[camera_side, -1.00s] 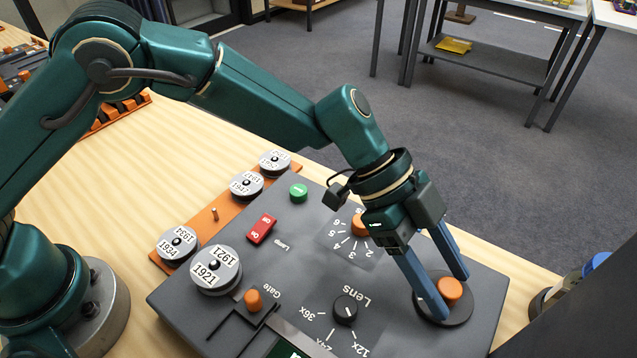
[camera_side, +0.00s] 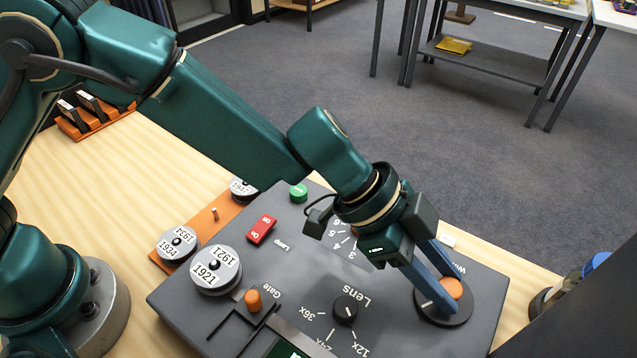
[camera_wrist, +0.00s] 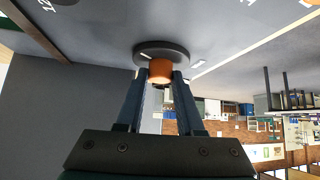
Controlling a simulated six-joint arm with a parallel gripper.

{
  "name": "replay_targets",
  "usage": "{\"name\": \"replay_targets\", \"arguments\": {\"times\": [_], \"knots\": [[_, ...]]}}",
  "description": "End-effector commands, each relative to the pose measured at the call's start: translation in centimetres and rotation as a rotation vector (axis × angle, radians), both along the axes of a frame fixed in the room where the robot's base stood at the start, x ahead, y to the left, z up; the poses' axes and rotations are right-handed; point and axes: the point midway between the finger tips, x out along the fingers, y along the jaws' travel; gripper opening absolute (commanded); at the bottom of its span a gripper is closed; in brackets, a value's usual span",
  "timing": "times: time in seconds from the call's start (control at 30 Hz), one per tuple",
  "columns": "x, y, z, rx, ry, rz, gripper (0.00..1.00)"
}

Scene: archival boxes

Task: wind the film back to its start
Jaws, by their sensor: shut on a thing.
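The film reader's grey panel (camera_side: 389,305) lies on the wooden table. At its right end is a dark round winder disc (camera_side: 434,313) with an orange knob (camera_side: 453,288) standing on it. My gripper (camera_side: 447,292) is shut on the orange knob, with its blue fingers on either side. In the wrist view the knob (camera_wrist: 160,72) sits between the fingertips, under the dark disc (camera_wrist: 150,48). A film reel marked 1921 (camera_side: 215,270) sits at the panel's left end, near an orange gate knob (camera_side: 253,299). Part of the winder's label is hidden by my gripper.
A red switch (camera_side: 261,230), a green button (camera_side: 298,192) and a black lens knob (camera_side: 345,309) stand on the panel. Other reels, one marked 1934 (camera_side: 177,243), are on an orange rack (camera_side: 212,226). A dark post (camera_side: 580,315) stands at the right.

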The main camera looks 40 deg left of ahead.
Motion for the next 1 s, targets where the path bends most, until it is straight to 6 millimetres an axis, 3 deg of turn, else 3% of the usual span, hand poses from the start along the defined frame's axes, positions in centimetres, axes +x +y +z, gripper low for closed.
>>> {"name": "replay_targets", "arguments": {"times": [0.5, 1.0], "knots": [[-0.35, -0.20, 0.12, -0.003, -0.001, 0.187, 0.00], [-0.30, -0.19, 0.14, -0.004, -0.001, 0.242, 0.00]]}}
